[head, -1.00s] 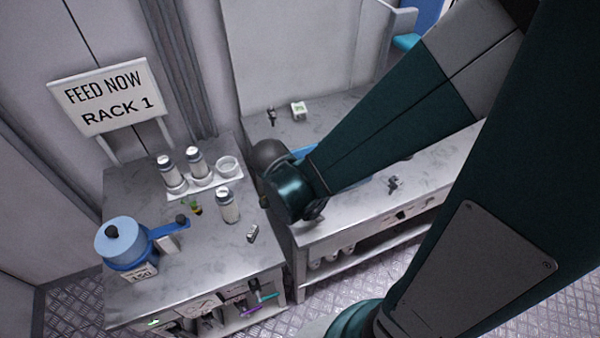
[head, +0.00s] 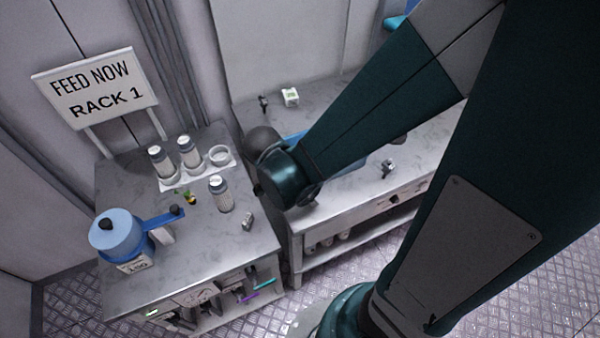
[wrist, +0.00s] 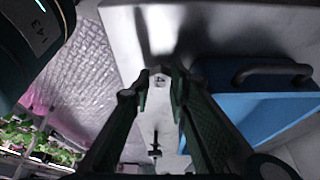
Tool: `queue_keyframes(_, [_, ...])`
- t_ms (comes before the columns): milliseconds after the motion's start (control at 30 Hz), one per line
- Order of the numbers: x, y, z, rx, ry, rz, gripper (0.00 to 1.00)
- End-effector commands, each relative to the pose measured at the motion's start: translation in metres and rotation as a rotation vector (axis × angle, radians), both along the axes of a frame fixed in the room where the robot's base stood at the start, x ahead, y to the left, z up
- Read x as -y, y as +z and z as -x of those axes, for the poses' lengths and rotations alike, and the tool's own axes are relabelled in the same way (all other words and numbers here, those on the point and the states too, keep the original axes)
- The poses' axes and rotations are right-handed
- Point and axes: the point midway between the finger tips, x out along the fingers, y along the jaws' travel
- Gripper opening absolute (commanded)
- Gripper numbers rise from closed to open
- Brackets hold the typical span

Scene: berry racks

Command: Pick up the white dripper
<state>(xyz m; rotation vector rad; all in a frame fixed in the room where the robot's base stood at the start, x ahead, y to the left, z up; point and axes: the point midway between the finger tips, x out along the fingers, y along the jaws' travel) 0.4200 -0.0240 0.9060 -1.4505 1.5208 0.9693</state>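My gripper (wrist: 153,88) shows only in the wrist view, with its two dark green fingers apart over a pale bench top. A small whitish piece (wrist: 159,79), perhaps the white dripper, shows between the fingertips; it is too small to be sure, and I see no contact. A small dark piece (wrist: 155,146) lies lower between the fingers. In the head view my arm hides the gripper. A small pale and dark piece (head: 388,168) lies on the right bench (head: 340,203), just beyond my arm; I cannot tell if it is the same whitish piece.
A blue tray or box (wrist: 262,100) with a dark handle stands right of the fingers. The right bench also bears a white-green box (head: 290,97) and a dark piece (head: 264,103). The left bench (head: 130,290) holds a blue pot (head: 118,235) and several bottles.

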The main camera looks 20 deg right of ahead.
Motion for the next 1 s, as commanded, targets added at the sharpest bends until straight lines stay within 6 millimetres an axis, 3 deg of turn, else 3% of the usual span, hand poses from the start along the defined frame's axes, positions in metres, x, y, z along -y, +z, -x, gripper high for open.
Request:
queue_keyframes(467, [0.0, 0.014, 0.0, 0.0, 0.0, 0.0, 0.14])
queue_keyframes(1000, [0.0, 0.071, 0.0, 0.0, 0.0, 0.0, 0.14])
